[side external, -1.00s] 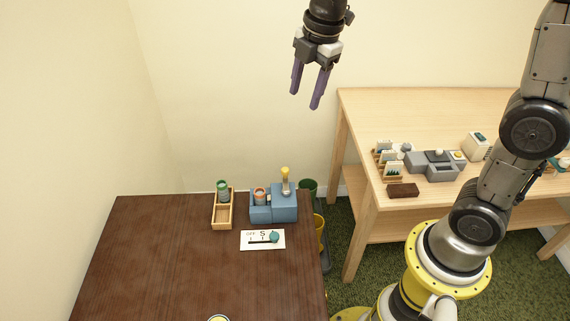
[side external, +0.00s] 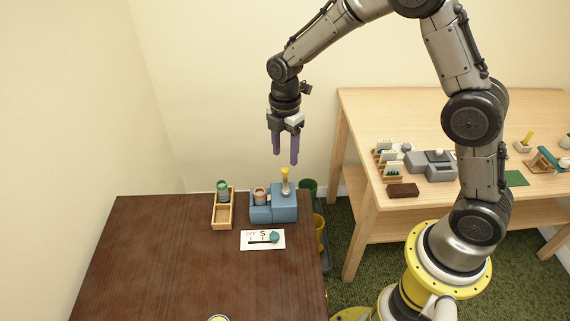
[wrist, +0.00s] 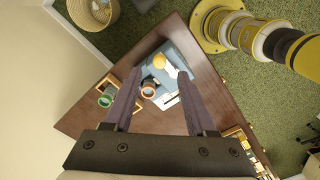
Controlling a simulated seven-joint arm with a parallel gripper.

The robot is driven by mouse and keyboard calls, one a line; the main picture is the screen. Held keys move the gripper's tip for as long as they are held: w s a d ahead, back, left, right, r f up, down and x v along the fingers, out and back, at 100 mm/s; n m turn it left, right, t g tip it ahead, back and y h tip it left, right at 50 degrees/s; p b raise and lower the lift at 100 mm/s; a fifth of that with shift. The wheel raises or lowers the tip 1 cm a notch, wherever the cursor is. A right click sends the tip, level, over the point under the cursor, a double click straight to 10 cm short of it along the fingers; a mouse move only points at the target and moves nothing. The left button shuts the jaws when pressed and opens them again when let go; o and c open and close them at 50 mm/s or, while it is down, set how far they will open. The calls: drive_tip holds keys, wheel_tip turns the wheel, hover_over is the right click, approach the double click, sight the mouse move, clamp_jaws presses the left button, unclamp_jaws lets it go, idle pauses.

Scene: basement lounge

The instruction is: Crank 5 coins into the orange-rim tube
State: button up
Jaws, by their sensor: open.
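The blue coin machine (side external: 284,208) stands near the back right corner of the dark table, with a yellow-knobbed crank (side external: 286,176) on top. The orange-rim tube (side external: 260,194) sits in the machine's left part and also shows in the wrist view (wrist: 148,87). A green-rim tube (side external: 222,188) stands in a wooden tray (side external: 222,223) to the left. A white card (side external: 262,240) with a "5" and a teal piece lies in front. My gripper (side external: 285,161) is open and empty, above the machine and apart from the knob. The wrist view shows the yellow knob (wrist: 159,60) between the spread fingers.
The dark table (side external: 170,265) is mostly bare at the front and left. A light wooden table (side external: 380,110) at the right holds a grey device (side external: 432,166) and small items. Green and yellow bins (side external: 318,232) stand on the floor beside the dark table.

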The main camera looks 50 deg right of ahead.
sight(285, 169)
drive_tip(key=shift+f, duration=2.5)
clamp_jaws()
